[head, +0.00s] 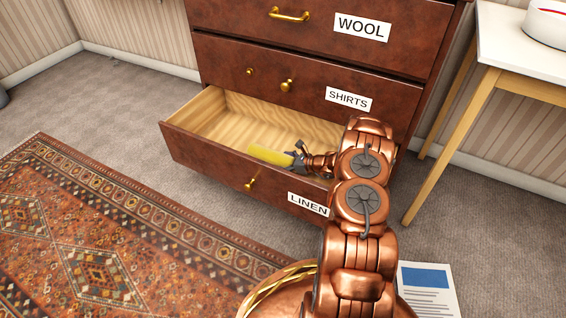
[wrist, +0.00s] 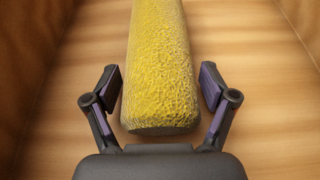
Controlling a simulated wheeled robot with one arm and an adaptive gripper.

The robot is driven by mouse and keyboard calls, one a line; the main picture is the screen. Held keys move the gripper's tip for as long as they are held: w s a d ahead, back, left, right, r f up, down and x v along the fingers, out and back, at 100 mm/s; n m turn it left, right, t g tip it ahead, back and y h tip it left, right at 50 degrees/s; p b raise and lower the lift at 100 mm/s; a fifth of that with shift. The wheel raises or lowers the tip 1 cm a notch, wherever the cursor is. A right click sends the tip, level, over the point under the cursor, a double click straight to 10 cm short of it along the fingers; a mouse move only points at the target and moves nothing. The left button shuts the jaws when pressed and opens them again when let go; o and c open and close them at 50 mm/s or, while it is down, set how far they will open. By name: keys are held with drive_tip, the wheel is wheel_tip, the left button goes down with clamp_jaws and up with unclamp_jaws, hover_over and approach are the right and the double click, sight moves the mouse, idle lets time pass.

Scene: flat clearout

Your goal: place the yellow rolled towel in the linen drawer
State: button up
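The yellow rolled towel (head: 270,156) is in the open linen drawer (head: 225,159), over its pale wooden floor. In the wrist view the towel (wrist: 158,70) points away from me, its near end between my gripper's fingers. My gripper (head: 298,154) reaches into the drawer from the right. In the wrist view the fingers of my gripper (wrist: 160,92) are spread, with a gap on each side of the towel. The towel seems to lie on the drawer floor. My arm hides the drawer's right part.
The shirts drawer (head: 310,88) and wool drawer (head: 320,30) above are shut. A white-topped table (head: 520,45) stands at the right. A patterned rug (head: 100,230) lies at the left. A paper sheet (head: 428,285) with a blue block lies on the carpet.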

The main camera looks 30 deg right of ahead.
drive_tip(key=shift+o, duration=1)
drive_tip(key=shift+s+r, duration=0.1)
drive_tip(key=shift+r, duration=0.1)
drive_tip(key=p+v, duration=0.3)
drive_tip(key=v, duration=0.3)
drive_tip(key=shift+s+d+r, duration=0.1)
drive_tip(key=shift+s+d, duration=0.25)
drive_tip(key=shift+s, duration=0.2)
